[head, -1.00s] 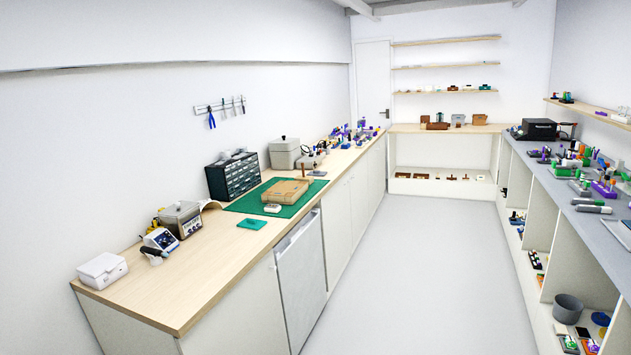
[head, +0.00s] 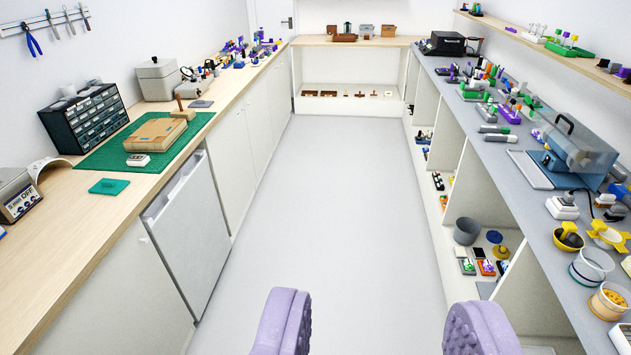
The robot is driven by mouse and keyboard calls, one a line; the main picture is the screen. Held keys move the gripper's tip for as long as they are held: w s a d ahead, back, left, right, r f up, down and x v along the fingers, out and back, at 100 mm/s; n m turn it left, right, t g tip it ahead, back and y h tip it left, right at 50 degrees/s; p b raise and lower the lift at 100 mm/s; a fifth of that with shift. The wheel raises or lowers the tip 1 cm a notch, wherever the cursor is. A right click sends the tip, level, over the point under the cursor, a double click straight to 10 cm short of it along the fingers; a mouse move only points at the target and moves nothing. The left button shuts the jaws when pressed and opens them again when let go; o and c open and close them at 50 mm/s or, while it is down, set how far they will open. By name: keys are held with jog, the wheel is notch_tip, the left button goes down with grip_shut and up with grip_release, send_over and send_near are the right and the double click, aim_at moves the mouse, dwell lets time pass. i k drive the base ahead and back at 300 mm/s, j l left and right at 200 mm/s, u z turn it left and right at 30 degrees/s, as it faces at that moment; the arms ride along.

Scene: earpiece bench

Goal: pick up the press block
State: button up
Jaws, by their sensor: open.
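My gripper (head: 382,322) shows at the bottom edge, its two lilac ribbed fingers wide apart with only grey floor between them. It is empty and far from every bench top. I cannot tell for sure which thing is the press block. A flat tan wooden block (head: 155,135) lies on the green mat (head: 100,160) on the left bench. A smaller wooden piece with an upright handle (head: 183,112) stands at its far right corner. A small white device (head: 138,160) sits at its near edge.
The floor aisle (head: 335,190) is clear. The left bench also holds a dark drawer cabinet (head: 87,122) and a grey lidded box (head: 160,80). The right bench is crowded, with a clear-covered blue machine (head: 575,150). A grey bin (head: 467,231) stands on a low shelf.

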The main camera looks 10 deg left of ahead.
aim_at(189, 114)
jog(key=i+u, duration=0.1)
jog(key=i, duration=1.3)
jog(key=i+l+u, duration=0.1)
jog(key=i, duration=1.3)
jog(key=i+j+u, duration=0.1)
jog(key=i+u, duration=0.2)
jog(key=i, duration=0.25)
jog(key=i+u, duration=0.3)
jog(key=i, duration=0.2)
jog(key=i+l+u, duration=0.25)
jog(key=i, duration=0.3)
jog(key=i+l+u, duration=0.3)
jog(key=i, duration=0.2)
jog(key=i+u, duration=0.7)
jog(key=i+l+u, duration=0.15)
jog(key=i+u, duration=0.2)
